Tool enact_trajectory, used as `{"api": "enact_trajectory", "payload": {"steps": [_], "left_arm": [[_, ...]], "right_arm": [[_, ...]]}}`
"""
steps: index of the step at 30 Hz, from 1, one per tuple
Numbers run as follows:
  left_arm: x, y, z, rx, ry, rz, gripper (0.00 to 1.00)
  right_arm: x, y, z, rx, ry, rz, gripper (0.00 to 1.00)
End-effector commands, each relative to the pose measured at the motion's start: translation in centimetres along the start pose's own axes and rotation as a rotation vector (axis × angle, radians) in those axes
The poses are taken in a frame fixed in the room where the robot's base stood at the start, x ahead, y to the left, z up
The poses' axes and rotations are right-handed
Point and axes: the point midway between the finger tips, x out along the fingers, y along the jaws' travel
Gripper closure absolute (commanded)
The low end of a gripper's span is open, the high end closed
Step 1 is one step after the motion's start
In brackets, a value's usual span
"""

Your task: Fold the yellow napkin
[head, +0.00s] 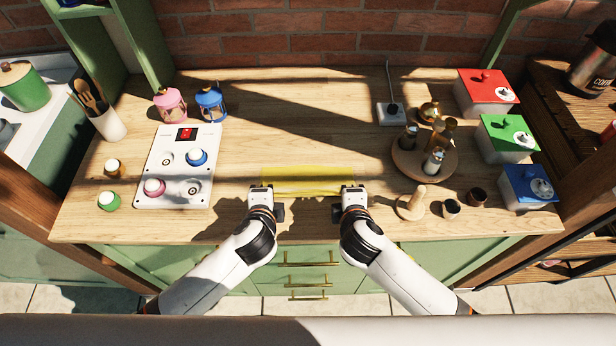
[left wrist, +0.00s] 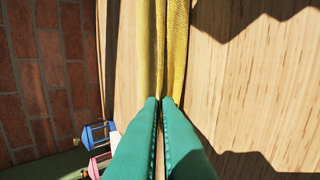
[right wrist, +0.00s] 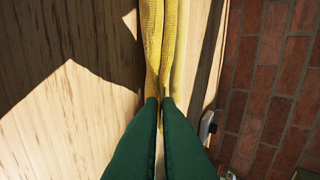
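The yellow napkin (head: 303,181) lies as a strip near the front middle of the wooden table, between my two grippers. In the left wrist view, the napkin (left wrist: 163,45) runs away from the green fingertips as a narrow band with lengthwise folds. My left gripper (head: 261,188) is at the napkin's left end, its fingers (left wrist: 164,100) close together on the cloth. My right gripper (head: 354,188) is at the right end; its fingers (right wrist: 161,101) are also close together on the napkin (right wrist: 162,40). The cloth between them looks roughly straight. Its underside is hidden.
Left of the napkin is a white panel (head: 181,142) with knobs, with pink (head: 170,104) and blue (head: 210,103) lanterns behind. To the right are a round wooden tray (head: 408,168), small cups (head: 451,209) and coloured boxes (head: 507,139). The table behind the napkin is clear.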

Motion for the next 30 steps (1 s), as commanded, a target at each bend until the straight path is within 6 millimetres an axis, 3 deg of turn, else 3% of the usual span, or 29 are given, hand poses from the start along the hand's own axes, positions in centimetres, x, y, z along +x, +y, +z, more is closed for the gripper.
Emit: {"api": "enact_trajectory", "payload": {"steps": [1, 6, 7, 17, 30], "left_arm": [[0.0, 0.0, 0.0, 0.000, 0.001, 0.000, 0.90], [0.0, 0.0, 0.0, 0.000, 0.001, -0.001, 0.62], [0.0, 0.0, 0.0, 0.000, 0.001, -0.001, 0.60], [-0.4, 0.3, 0.0, -0.001, 0.000, -0.001, 0.60], [-6.7, 2.9, 0.1, -0.001, -0.001, -0.002, 0.60]], "right_arm": [[0.0, 0.0, 0.0, 0.000, 0.001, 0.000, 0.90], [0.0, 0.0, 0.0, 0.000, 0.001, 0.001, 0.62], [0.0, 0.0, 0.0, 0.000, 0.001, 0.001, 0.60], [-0.4, -0.3, 0.0, 0.002, -0.001, 0.000, 0.60], [-6.7, -2.9, -0.1, 0.001, -0.002, 0.001, 0.60]]}}
